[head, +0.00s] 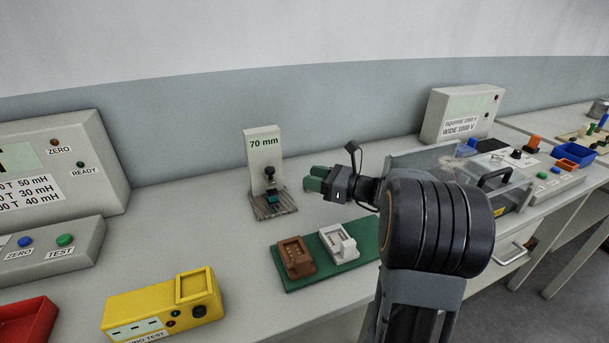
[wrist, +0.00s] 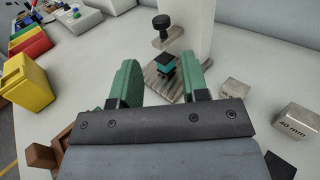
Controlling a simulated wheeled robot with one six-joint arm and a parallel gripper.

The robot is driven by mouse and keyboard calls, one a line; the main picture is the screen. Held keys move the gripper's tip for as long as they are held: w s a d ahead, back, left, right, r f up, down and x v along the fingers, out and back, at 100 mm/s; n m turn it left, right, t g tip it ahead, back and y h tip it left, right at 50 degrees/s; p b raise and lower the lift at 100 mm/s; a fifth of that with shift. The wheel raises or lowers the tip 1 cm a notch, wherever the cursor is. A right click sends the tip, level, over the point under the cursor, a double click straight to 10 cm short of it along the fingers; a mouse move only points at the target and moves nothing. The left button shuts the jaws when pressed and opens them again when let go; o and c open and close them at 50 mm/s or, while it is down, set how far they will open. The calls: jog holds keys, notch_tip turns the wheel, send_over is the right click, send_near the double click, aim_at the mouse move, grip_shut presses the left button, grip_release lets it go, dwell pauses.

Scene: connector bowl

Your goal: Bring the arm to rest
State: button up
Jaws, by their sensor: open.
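My gripper (head: 313,178) is at the right of the 70 mm stand in the head view, above the bench. In the wrist view my gripper (wrist: 157,75) has its two green fingers wide apart with nothing between their tips. The dark arm reaches in from the lower right and hides part of the bench behind it. The stand (head: 262,148) is upright, with a black knob over a ribbed base. A small teal and black part (wrist: 165,66) sits on that base, beyond the fingers and apart from them.
A green mat (head: 333,277) bears a brown fixture (head: 294,258) and a white fixture (head: 338,243) below my gripper. A yellow tester (head: 160,308) stands at front left. A clear-covered box (head: 440,165) is close behind the arm. Two metal blocks (wrist: 234,91) lie right of the stand.

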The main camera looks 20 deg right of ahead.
jog(key=shift+s+d, duration=0.1)
jog(key=shift+d, duration=0.05)
dwell(0.4)
jog(key=s+a+r+n+g+h+p, duration=0.25)
jog(key=s+a+n+g+p, duration=0.45)
jog(key=s+a+n, duration=0.4)
jog(key=s+d+r+n+g+h+p, duration=0.1)
jog(key=s+n+h+p, duration=0.5)
jog(key=n, duration=1)
jog(key=s+g+h, duration=0.1)
jog(key=s+h, duration=0.2)
jog(key=h, duration=0.1)
jog(key=shift+s+r, duration=0.35)
jog(key=shift+r, duration=0.05)
